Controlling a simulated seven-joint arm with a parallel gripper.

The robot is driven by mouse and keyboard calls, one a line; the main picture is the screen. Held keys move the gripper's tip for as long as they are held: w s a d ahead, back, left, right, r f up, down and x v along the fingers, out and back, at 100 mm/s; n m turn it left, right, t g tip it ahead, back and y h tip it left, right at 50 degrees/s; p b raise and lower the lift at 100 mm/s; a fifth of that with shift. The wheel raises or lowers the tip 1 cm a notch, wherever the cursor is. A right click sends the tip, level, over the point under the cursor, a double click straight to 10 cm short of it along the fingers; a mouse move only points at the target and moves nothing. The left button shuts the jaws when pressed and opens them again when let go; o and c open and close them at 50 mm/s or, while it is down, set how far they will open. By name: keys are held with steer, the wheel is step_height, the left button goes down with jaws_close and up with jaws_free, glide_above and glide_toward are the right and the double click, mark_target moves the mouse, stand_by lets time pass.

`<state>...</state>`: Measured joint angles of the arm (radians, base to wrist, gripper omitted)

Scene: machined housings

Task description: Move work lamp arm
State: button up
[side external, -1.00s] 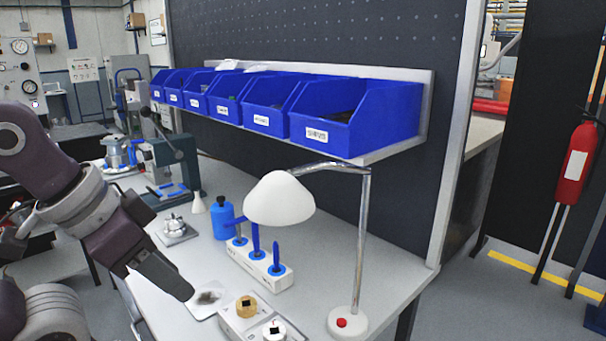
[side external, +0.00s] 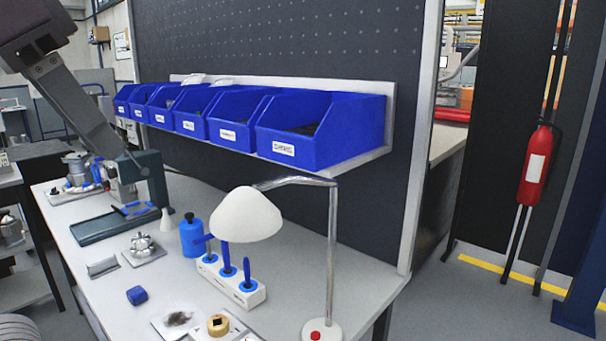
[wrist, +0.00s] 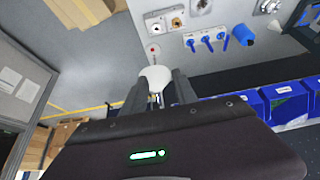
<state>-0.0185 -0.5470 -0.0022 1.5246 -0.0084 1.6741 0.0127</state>
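The work lamp has a white shade (side external: 246,215), a chrome lamp arm (side external: 332,240) bent over at the top, and a round white base with a red button (side external: 315,335). It stands upright at the bench's right front. My gripper (side external: 128,163) is high at the left in the side view, apart from the lamp. In the wrist view my gripper (wrist: 160,92) has its two dark fingers spread, with the white shade (wrist: 157,76) seen between and beyond them. Nothing is visibly held. The lamp arm is mostly hidden behind the shade in the wrist view.
Blue bins (side external: 318,135) line a shelf above the bench (side external: 185,275). A white holder with blue-handled tools (side external: 255,296), a blue bottle (side external: 192,238) and a blue block (side external: 137,295) stand near the lamp. A dark green vise-like fixture (side external: 110,220) is at the left.

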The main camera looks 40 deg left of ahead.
steer(key=w+d+r, duration=0.1)
steer(key=w+r, duration=0.2)
steer(key=w, duration=1)
steer(key=shift+m+g+h, duration=0.4)
steer(key=shift+m+g, duration=0.1)
steer(key=w+d+f, duration=0.1)
steer(key=w+f, duration=0.1)
steer(key=w, duration=0.2)
steer(key=w+d+f, duration=0.1)
steer(key=w+f, duration=0.2)
steer(key=w, duration=0.1)
steer(key=w+d+f, duration=0.1)
steer(key=w+f, duration=0.1)
steer(key=w, duration=0.2)
steer(key=shift+w+f, duration=0.15)
steer(key=x, duration=0.7)
steer(key=shift+f, duration=0.2)
jaws_close()
